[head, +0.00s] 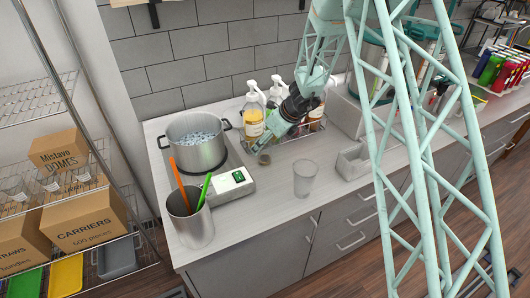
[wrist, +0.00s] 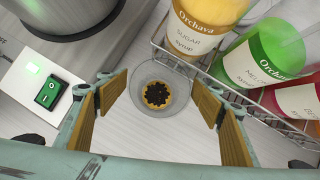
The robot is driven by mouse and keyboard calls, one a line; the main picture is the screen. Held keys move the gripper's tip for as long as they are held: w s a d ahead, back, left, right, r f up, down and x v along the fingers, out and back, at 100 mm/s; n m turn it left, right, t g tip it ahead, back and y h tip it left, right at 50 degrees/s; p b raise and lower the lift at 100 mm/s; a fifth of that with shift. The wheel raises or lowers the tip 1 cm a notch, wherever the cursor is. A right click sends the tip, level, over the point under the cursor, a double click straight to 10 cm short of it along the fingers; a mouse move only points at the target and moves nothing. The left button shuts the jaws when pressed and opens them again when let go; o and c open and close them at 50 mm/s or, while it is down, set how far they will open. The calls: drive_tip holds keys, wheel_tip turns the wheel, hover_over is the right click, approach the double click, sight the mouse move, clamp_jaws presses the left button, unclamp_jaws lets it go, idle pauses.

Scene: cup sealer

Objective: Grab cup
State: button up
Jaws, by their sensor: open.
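A clear cup with dark pearls in its bottom stands on the counter, seen from above in the wrist view (wrist: 160,94). In the head view its dark contents (head: 264,159) show just below my gripper (head: 262,143), and its upper part is hard to make out. In the wrist view my gripper (wrist: 160,110) is open, with its wooden-faced fingers apart on the left and right of the cup. No contact with the cup shows. Another clear cup (head: 305,178) stands upright to the right on the counter.
A pot (head: 197,150) on a cooker with a green switch (wrist: 46,92) stands close on the left. A wire rack with syrup bottles (wrist: 248,62) is close on the right. A metal canister (head: 190,222) with utensils stands at the front left.

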drive_tip(key=shift+c, duration=0.8)
drive_tip(key=c, duration=0.8)
drive_tip(key=shift+r, duration=0.15)
drive_tip(key=shift+r+p, duration=0.9)
drive_tip(key=shift+r, duration=3.95)
